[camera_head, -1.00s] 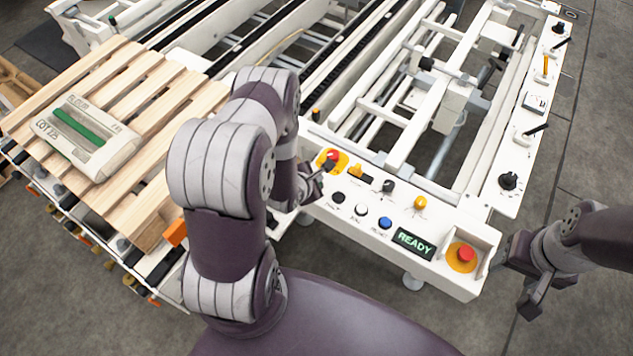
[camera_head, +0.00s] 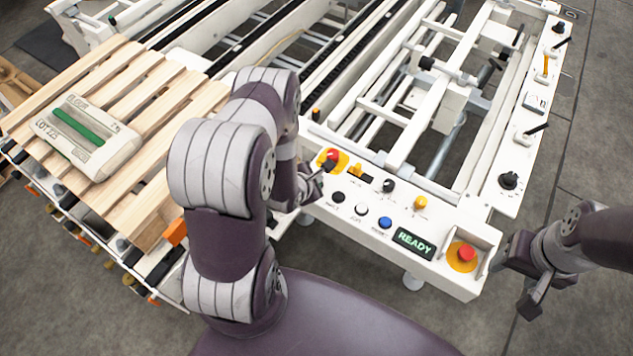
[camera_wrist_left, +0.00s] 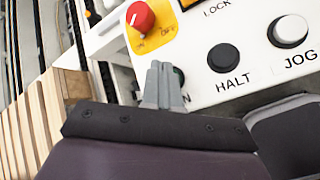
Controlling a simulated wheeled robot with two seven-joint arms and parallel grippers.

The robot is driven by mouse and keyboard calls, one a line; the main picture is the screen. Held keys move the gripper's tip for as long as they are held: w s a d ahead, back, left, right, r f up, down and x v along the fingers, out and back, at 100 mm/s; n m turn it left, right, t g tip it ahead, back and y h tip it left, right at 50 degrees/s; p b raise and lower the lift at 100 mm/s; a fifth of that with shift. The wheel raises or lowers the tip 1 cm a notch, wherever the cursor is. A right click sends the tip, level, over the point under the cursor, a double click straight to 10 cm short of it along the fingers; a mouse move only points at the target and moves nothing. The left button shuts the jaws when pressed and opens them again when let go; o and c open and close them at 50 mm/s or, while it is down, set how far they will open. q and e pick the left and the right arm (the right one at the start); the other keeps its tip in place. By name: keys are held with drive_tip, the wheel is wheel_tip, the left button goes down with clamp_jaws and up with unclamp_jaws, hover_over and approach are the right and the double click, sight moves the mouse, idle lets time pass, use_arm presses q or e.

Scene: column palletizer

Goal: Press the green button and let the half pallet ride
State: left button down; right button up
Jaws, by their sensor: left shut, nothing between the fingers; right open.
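My left gripper (camera_head: 316,184) is shut and empty at the left end of the white control panel (camera_head: 330,220). In the left wrist view its closed fingertips (camera_wrist_left: 160,72) point at the panel, left of the black HALT button (camera_wrist_left: 223,58). No green button shows; the fingers cover the spot there, with only a dark round edge and the label's last letter, N, showing beside them. I cannot tell whether the tips touch anything. The wooden pallet (camera_head: 122,85) lies at the left, with a LOT 225 bag (camera_head: 105,158) on it. My right gripper (camera_head: 517,280) is open, right of the panel.
A red knob on yellow (camera_head: 331,156) sits just above my left gripper. The panel also has a blue button (camera_head: 385,222), a lit READY display (camera_head: 414,242) and a red mushroom button (camera_head: 466,254). Conveyor rails (camera_head: 345,75) run behind it. Bare floor lies at the right.

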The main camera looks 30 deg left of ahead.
use_arm(q)
drive_tip(key=shift+f, duration=0.25)
